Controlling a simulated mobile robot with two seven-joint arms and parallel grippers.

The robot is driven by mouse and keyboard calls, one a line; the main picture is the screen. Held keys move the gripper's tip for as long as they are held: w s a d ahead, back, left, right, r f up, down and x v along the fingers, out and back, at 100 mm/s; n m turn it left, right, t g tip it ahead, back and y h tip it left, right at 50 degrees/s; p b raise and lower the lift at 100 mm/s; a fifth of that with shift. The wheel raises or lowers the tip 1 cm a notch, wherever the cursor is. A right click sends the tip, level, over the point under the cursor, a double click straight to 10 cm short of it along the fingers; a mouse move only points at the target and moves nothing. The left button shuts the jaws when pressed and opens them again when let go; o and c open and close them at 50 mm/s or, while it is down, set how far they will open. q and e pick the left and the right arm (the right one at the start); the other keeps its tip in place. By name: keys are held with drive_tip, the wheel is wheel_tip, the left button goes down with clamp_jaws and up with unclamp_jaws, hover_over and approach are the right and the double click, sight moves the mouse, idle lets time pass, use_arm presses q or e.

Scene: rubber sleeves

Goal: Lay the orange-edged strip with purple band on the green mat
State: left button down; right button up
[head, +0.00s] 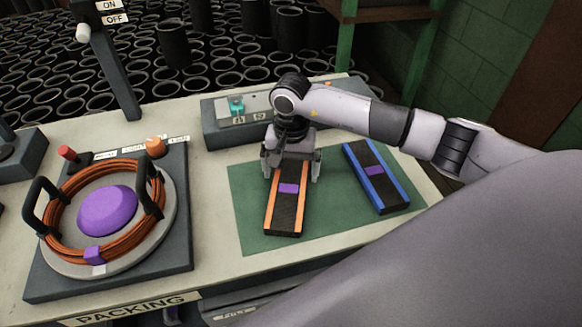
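The orange-edged strip with the purple band (286,208) is black with orange long edges and lies on the green mat (251,228), towards its left side. My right gripper (291,176) is over the far end of this strip, fingers pointing down, one on each side of it. The fingers look spread wider than the strip; its far end is hidden under the gripper. A blue-edged strip with a purple band (376,176) lies on the right part of the mat. My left gripper is not in view.
A round device with coiled orange cable, black handles and a purple dome (107,211) stands on the left. A grey box with a teal part (237,104) sits behind the mat. A switch post (119,75) rises at back left. Many black sleeves (175,45) fill the background.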

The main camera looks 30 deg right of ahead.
drive_tip(key=shift+r, duration=0.1)
drive_tip(key=shift+r, duration=0.2)
wheel_tip(320, 180, up, 12)
drive_tip(key=b, duration=0.1)
drive_tip(key=shift+f, duration=0.15)
idle(0.5)
